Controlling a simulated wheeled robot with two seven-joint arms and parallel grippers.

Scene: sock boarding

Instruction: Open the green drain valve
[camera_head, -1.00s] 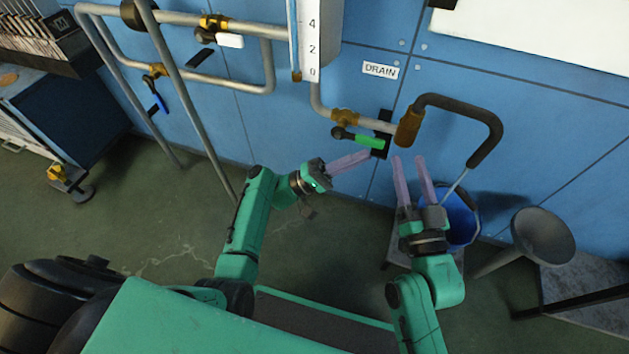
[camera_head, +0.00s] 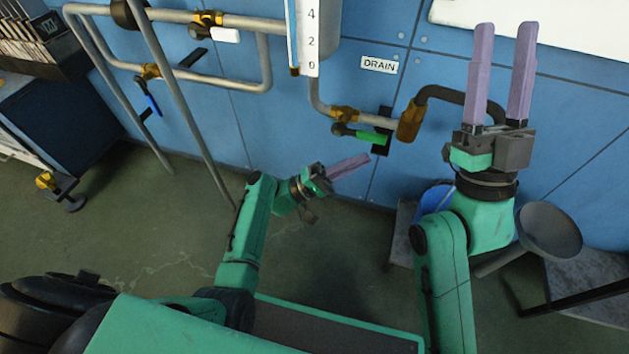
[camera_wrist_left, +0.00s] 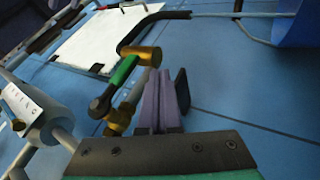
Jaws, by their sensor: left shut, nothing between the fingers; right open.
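The green drain valve handle (camera_head: 371,137) sits on the pipe below the DRAIN label (camera_head: 379,65) in the head view. It lies roughly along the pipe, beside a brass fitting (camera_head: 345,114). The handle also shows in the left wrist view (camera_wrist_left: 124,72), just left of my fingers. My left gripper (camera_head: 350,166) is shut and empty, below and slightly left of the handle, apart from it in the head view. My right gripper (camera_head: 502,75) is open and empty, raised at the right, in front of the dark curved hose (camera_head: 440,93).
A blue bucket (camera_head: 432,203) stands behind my right arm, partly hidden. A grey funnel (camera_head: 549,231) stands at the right. Another valve with a blue handle (camera_head: 152,104) and one with a white handle (camera_head: 225,35) are on the pipes at the left.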

